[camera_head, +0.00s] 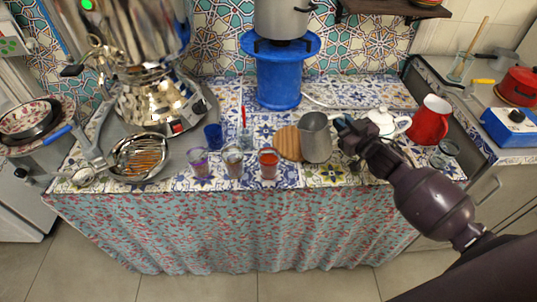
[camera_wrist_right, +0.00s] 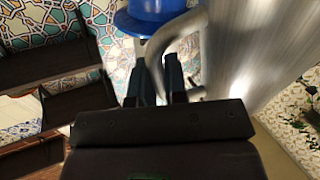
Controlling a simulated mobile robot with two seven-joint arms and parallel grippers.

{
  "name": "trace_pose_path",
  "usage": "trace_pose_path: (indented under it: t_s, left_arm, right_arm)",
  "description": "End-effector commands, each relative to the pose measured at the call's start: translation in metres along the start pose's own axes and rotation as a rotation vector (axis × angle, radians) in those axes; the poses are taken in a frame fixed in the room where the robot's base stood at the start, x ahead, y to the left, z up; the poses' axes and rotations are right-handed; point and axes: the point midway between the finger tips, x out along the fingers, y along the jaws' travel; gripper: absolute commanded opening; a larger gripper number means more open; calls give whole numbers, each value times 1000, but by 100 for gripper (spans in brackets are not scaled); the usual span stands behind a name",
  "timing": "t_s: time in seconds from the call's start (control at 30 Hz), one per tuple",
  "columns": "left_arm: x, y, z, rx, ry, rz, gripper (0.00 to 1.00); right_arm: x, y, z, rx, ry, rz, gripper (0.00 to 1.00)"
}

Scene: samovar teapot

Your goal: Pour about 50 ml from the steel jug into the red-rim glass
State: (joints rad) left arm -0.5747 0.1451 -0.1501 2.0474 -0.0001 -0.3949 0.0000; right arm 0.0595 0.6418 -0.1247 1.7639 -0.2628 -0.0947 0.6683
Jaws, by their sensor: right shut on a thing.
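The steel jug (camera_head: 316,138) is at the middle right of the tiled table and looks about upright. I cannot tell whether its base touches the table. My right gripper (camera_head: 346,136) is on the jug's right side, shut on its handle. In the right wrist view the jug (camera_wrist_right: 255,45) fills the upper right, and its curved handle passes between the fingers (camera_wrist_right: 158,82). The red-rim glass (camera_head: 268,163) appears to be the rightmost of three glasses near the front edge, left of the jug. Its contents look reddish. My left gripper is not in view.
Two other glasses (camera_head: 198,163) (camera_head: 233,161) stand left of it. A round wooden board (camera_head: 288,143) is beside the jug. A white teapot (camera_head: 382,121) and red pitcher (camera_head: 430,120) are right.

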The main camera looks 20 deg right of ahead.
Motion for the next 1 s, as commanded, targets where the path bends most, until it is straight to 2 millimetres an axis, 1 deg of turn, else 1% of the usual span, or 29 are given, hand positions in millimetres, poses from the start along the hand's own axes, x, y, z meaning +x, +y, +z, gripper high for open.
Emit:
trace_pose_path:
  t_s: [0.03, 0.2, 0.37, 1.0]
  left_arm:
    - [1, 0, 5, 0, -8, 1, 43]
    - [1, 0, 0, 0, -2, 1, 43]
    - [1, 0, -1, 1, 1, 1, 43]
    - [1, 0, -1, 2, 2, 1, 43]
  right_arm:
    - [0, 2, 7, 35, 6, 1, 0]
    - [-1, 9, 8, 142, 32, 1, 0]
    - [-2, 12, 10, 195, 42, 0, 0]
    - [-2, 12, 10, 208, 45, 0, 0]
